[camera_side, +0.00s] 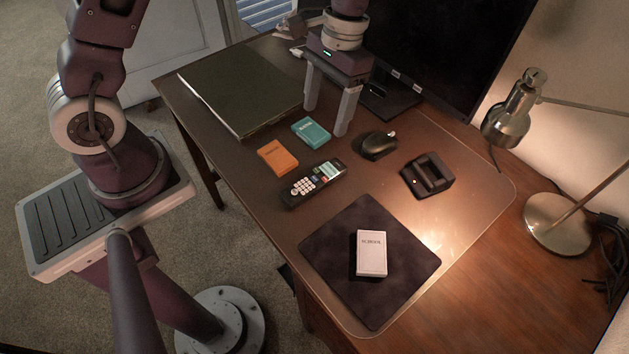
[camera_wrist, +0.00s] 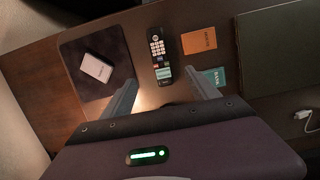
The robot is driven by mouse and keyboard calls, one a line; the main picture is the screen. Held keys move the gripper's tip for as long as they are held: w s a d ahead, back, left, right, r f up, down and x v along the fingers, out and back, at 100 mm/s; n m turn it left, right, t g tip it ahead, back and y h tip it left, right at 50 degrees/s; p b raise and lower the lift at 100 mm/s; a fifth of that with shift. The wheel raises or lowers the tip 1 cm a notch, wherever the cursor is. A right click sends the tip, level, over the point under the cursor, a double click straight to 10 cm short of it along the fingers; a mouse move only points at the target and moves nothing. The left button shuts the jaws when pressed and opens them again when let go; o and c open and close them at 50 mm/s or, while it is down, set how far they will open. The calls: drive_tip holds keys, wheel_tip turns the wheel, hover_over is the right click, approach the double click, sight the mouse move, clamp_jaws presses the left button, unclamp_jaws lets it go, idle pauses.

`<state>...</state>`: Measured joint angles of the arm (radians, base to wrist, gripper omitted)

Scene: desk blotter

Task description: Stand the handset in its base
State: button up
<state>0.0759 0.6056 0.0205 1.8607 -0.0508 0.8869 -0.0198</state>
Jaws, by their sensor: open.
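The handset (camera_side: 314,183) is a black cordless phone with light keys and a lit screen. It lies flat on the desk, in front of the orange and teal boxes; it also shows in the wrist view (camera_wrist: 159,55). My gripper (camera_side: 327,122) is open and empty above the back part of the desk, behind the handset and near the teal box. In the wrist view its fingers (camera_wrist: 165,84) spread to either side of the handset's lower end.
A white box (camera_side: 371,253) lies on a dark mat (camera_side: 335,290).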

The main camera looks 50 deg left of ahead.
drive_tip(key=g, duration=0.2)
approach(315, 178)
drive_tip(key=shift+s+d+f, duration=0.15)
drive_tip(key=shift+s+f, duration=0.2)
drive_tip(key=shift+f, duration=0.25)
drive_tip(key=x, duration=0.7)
drive_tip(key=shift+f, duration=0.1)
clamp_jaws()
wheel_tip(315, 178, up, 20)
drive_tip(key=t, duration=0.1)
drive_tip(key=w+d+f+m+t, duration=0.1)
drive_tip(key=w+d+f+t, duration=0.25)
drive_tip(key=w, duration=0.25)
drive_tip(key=w+d+f+m+t, duration=0.1)
drive_tip(key=w+d+f+t, duration=0.2)
drive_tip(key=w+t, duration=0.25)
drive_tip(key=w+d+r+m+t+h, duration=0.1)
drive_tip(key=w+d+r+t+h, duration=0.2)
drive_tip(key=w+d+r+t, duration=0.4)
drive_tip(key=shift+h, duration=0.3)
drive_tip(key=shift+s+d+f, duration=0.1)
drive_tip(key=shift+d+f, duration=0.05)
drive_tip(key=shift+f, duration=1.05)
drive_tip(key=shift+s+d+f, duration=0.1)
drive_tip(key=shift+d+f, duration=0.1)
drive_tip(key=shift+f, duration=1.05)
